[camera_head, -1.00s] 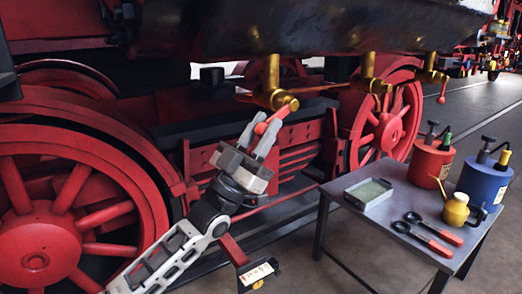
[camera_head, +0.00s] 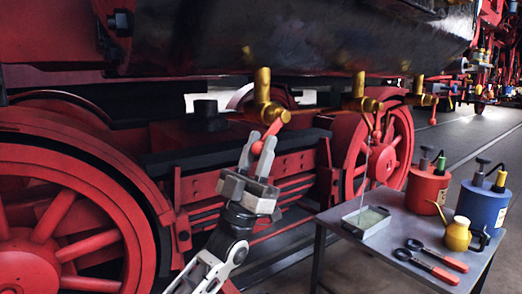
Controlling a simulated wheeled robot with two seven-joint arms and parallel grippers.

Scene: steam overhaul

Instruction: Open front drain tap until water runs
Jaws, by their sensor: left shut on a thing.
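Several brass drain taps hang under the dark cylinder of the red locomotive. The nearest tap (camera_head: 268,102) has a red lever (camera_head: 269,134) slanting down from its front end to a red ball. My left gripper (camera_head: 258,150) is shut on this lever, its two grey fingers pointing up on either side. A third tap (camera_head: 420,98) farther right also has a lowered lever. No water shows clearly below the nearest tap. My right gripper is out of view.
A grey table (camera_head: 385,246) stands at the lower right. It bears a shallow tray (camera_head: 366,222), red-handled pliers-like tools (camera_head: 438,258), a brass oil can (camera_head: 457,234), a red can (camera_head: 427,186) and a blue can (camera_head: 482,205). A thin pale line rises from the tray. Large red wheels (camera_head: 50,225) stand left.

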